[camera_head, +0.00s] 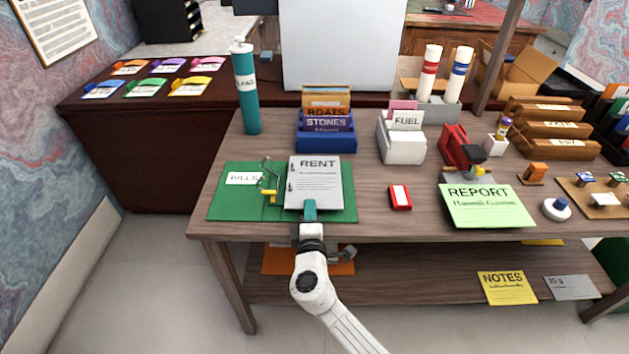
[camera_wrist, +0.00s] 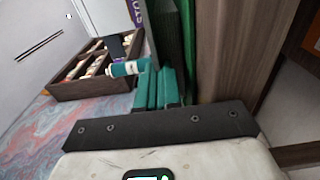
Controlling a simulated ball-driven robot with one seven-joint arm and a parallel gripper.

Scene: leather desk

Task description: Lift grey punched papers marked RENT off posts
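The grey papers marked RENT (camera_head: 320,170) lie on the right half of a green binder (camera_head: 238,206). Dark marks show along their left edge; whether these are posts or holes is too small to tell. A wire arch with a yellow lever (camera_head: 269,195) stands left of the papers. My gripper (camera_head: 310,208) has its teal fingers at the papers' near edge. In the wrist view the fingers (camera_wrist: 159,88) are close together, with a grey sheet edge (camera_wrist: 151,45) running between them; they look shut on it.
A BILLS label (camera_head: 244,178) is on the binder's left side. A blue file box (camera_head: 325,143) stands behind, and a teal tube (camera_head: 246,92) stands back left. A red block (camera_head: 400,197) and a green REPORT sheet (camera_head: 487,212) lie to the right.

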